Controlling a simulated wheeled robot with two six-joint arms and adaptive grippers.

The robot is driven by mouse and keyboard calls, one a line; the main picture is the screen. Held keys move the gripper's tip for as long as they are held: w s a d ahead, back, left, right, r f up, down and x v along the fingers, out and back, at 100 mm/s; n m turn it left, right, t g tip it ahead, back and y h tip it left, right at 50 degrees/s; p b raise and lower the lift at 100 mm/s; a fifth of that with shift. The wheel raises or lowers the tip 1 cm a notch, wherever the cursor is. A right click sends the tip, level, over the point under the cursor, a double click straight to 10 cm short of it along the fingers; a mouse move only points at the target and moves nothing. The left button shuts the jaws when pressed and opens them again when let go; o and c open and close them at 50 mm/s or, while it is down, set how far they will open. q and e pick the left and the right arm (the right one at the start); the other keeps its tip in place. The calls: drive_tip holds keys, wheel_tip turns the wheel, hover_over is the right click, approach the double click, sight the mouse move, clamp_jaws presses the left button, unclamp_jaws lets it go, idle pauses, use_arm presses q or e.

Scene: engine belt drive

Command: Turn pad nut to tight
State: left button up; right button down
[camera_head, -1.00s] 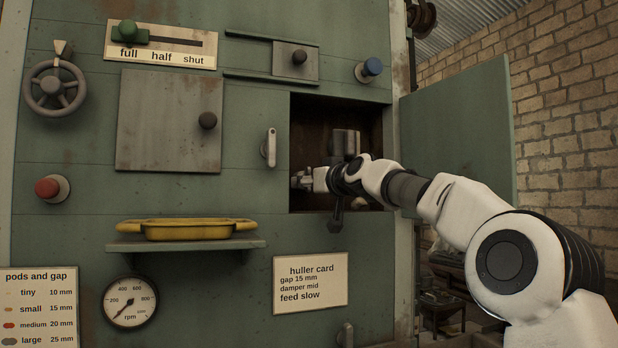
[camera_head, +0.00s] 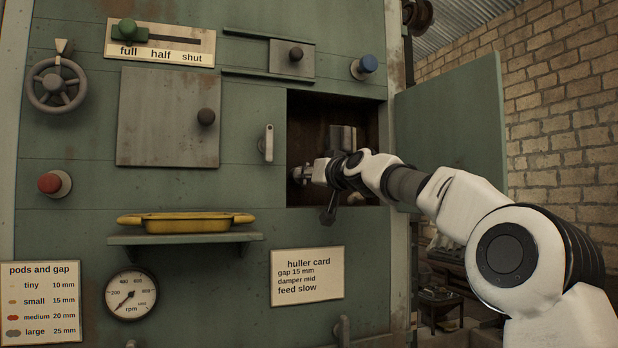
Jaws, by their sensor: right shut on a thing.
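My right gripper (camera_head: 303,174) reaches into the dark square opening (camera_head: 306,112) in the green machine front. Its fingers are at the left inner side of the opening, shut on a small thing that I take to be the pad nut. The nut itself is hidden by the fingers and too small to make out, and no tight mark can be read. A grey cylinder-like part (camera_head: 341,138) shows in the opening behind my wrist. My left gripper is not in view.
The open green door (camera_head: 455,135) stands to the right of the opening, behind my right arm. A pale lever handle (camera_head: 268,143) is just left of the opening. A yellow tray (camera_head: 186,224) sits on a shelf (camera_head: 180,239). The huller card (camera_head: 307,277) is below.

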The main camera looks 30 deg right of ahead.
drive_tip(key=m, duration=0.3)
drive_tip(key=shift+m+t+h+b, duration=0.3)
drive_tip(key=shift+m+b, duration=0.1)
drive_tip(key=m, duration=0.4)
drive_tip(key=shift+h, duration=0.4)
drive_tip(key=m+h, duration=0.1)
drive_tip(key=m, duration=0.4)
drive_tip(key=shift+a+r+t, duration=0.1)
drive_tip(key=shift+t, duration=0.2)
drive_tip(key=m+h, duration=0.1)
drive_tip(key=m, duration=0.4)
drive_tip(key=shift+a, duration=0.1)
drive_tip(key=shift+m, duration=0.3)
drive_tip(key=c, duration=1)
unclamp_jaws()
drive_tip(key=shift+w+f, duration=0.2)
drive_tip(key=shift+f, duration=0.1)
